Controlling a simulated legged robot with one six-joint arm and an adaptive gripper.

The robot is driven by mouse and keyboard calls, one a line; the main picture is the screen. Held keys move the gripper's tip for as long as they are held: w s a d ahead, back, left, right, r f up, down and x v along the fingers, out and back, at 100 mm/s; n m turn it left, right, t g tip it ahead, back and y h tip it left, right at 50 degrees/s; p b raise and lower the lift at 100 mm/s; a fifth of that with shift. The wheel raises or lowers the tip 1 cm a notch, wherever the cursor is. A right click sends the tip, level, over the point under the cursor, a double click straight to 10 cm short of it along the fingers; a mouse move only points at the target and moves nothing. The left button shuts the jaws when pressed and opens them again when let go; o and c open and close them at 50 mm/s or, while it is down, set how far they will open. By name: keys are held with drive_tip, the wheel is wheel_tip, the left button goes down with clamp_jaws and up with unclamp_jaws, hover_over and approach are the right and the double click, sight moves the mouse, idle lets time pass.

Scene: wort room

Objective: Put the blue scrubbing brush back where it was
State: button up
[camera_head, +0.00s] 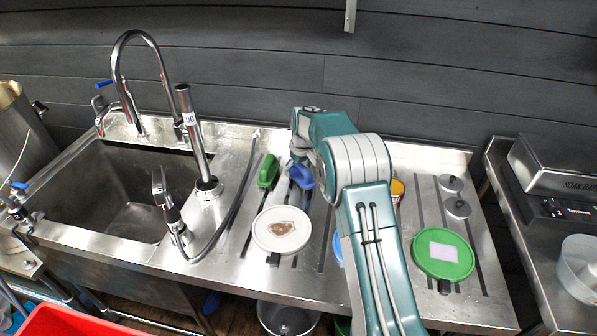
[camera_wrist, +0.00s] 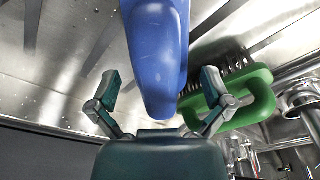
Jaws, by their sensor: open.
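The blue scrubbing brush (camera_head: 301,176) is on the steel drainboard, partly hidden by my arm in the head view. In the wrist view the blue brush (camera_wrist: 158,50) extends down from the top edge to between the fingers. My gripper (camera_wrist: 160,92) is open, with one finger on each side of the blue brush and a visible gap on both sides. I cannot tell how the brush's bristles rest, as they are hidden. A green brush (camera_head: 268,171) lies just left of the blue one. It also shows in the wrist view (camera_wrist: 255,88), close to the right finger.
A white round lid (camera_head: 281,246) lies in front of the brushes. A green lid (camera_head: 444,270), two small metal lids (camera_head: 457,208) and a yellow container (camera_head: 397,188) are to the right. The sink (camera_head: 125,200) and a black hose (camera_head: 239,200) are to the left.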

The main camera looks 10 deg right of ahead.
drive_tip(key=r, duration=0.3)
drive_tip(key=s+r, duration=0.1)
drive_tip(key=r, duration=0.6)
drive_tip(key=shift+s+d+r, duration=0.2)
drive_tip(key=shift+d+r, duration=0.1)
drive_tip(key=shift+d, duration=0.05)
drive_tip(key=shift+s+r, duration=0.2)
drive_tip(key=shift+r, duration=0.4)
drive_tip(key=s+r+m+t, duration=0.1)
drive_tip(key=s+r, duration=0.6)
drive_tip(key=s, duration=0.3)
drive_tip(key=s+r+m+t, duration=0.1)
drive_tip(key=s+r, duration=0.6)
drive_tip(key=s, duration=0.3)
drive_tip(key=s+f+m+t, duration=0.1)
drive_tip(key=s+f, duration=0.1)
drive_tip(key=s, duration=0.9)
drive_tip(key=s+f+m+t, duration=0.1)
drive_tip(key=s+f, duration=0.1)
drive_tip(key=s, duration=0.9)
drive_tip(key=shift+s+a+f+h, duration=0.15)
drive_tip(key=shift+a+f+h, duration=0.15)
drive_tip(key=shift+a+f, duration=0.05)
drive_tip(key=shift+d, duration=0.1)
